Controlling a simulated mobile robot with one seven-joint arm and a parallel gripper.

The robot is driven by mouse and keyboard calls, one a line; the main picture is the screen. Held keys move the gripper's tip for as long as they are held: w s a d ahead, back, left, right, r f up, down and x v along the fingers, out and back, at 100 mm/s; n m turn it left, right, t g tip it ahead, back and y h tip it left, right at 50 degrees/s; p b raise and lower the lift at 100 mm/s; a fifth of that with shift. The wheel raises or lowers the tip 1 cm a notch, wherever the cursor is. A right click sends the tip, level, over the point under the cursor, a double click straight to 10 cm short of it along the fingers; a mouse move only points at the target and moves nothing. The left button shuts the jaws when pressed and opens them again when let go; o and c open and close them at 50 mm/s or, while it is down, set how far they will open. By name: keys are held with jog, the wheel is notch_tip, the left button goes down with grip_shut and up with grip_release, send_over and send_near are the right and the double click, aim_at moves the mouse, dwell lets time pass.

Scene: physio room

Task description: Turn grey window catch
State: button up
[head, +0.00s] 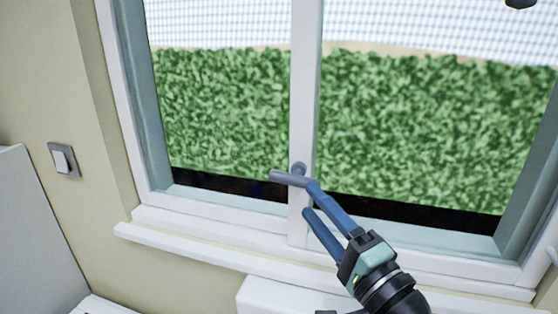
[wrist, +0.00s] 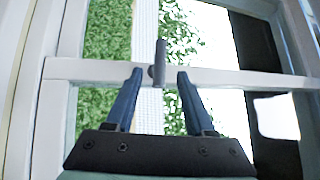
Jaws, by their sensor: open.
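The grey window catch (head: 290,178) sits on the white upright bar between the two panes. Its lever points left, roughly level, in the head view. In the wrist view the catch lever (wrist: 161,62) runs up and down the picture, and its near end lies between my fingertips. My gripper (head: 311,200) has blue fingers and comes from the lower right, at the right end of the catch. In the wrist view my gripper (wrist: 160,74) is open, with a visible gap on each side of the lever. The upper finger overlaps the catch in the head view; contact cannot be told.
The white window frame (head: 306,100) surrounds both panes, with green hedge outside. A white sill (head: 190,247) juts out below. A light switch (head: 63,160) is on the beige wall at left. A white box-like thing (head: 262,297) stands below the sill.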

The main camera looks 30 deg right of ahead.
aim_at(286, 174)
jog(key=p+x, duration=0.3)
jog(key=x, duration=0.7)
jog(key=shift+w+p, duration=0.2)
jog(key=shift+p, duration=0.2)
jog(key=shift+a, duration=0.1)
grip_shut()
